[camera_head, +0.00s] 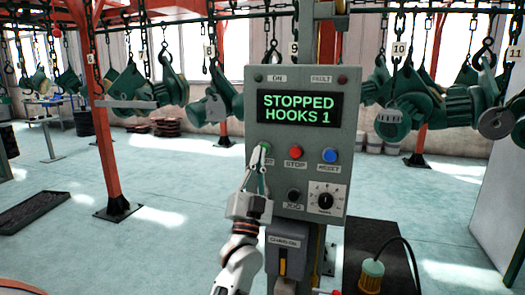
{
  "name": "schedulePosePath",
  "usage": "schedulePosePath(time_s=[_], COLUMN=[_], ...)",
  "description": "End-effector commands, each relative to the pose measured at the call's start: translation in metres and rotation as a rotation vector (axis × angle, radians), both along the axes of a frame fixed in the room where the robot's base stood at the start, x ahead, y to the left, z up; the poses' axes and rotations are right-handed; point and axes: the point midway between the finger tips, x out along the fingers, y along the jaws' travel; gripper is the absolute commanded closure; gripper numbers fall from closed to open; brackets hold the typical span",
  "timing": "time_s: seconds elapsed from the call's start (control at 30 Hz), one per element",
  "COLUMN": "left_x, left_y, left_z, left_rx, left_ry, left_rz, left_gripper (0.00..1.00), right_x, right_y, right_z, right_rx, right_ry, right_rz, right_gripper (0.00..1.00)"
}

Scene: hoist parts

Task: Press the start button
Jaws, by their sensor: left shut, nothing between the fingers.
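A grey control panel (258,205) stands upright in the middle of the head view. Its display (296,107) reads "STOPPED HOOKS 1" in green letters. The green start button (266,150) is at the left of the button row, partly hidden behind my fingertips. A red stop button (296,153) and a blue reset button (330,155) sit to its right. My left gripper (260,151) is shut and empty, its fingertips at the start button. I cannot tell whether they touch it. My right gripper is not in view.
A black jog button (293,195) and a dial (326,199) are low on the panel. A switch box (283,258) hangs below it. Green hoist parts (405,105) hang from chains behind. A red post (95,110) stands at left. The floor at left is mostly clear.

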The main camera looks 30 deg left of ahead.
Motion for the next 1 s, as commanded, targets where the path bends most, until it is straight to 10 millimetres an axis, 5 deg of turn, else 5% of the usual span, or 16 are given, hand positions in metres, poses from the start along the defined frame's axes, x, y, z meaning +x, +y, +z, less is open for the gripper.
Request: schedulePosePath(time_s=[1.0], left_x=[0.012], left_y=[0.003], left_z=[0.000], left_rx=[0.001], left_ry=[0.000], left_rz=[0.001], left_gripper=[1.00], right_x=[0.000], right_y=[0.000], right_z=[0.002], right_rx=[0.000], right_ry=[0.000], right_rz=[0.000], right_gripper=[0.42])
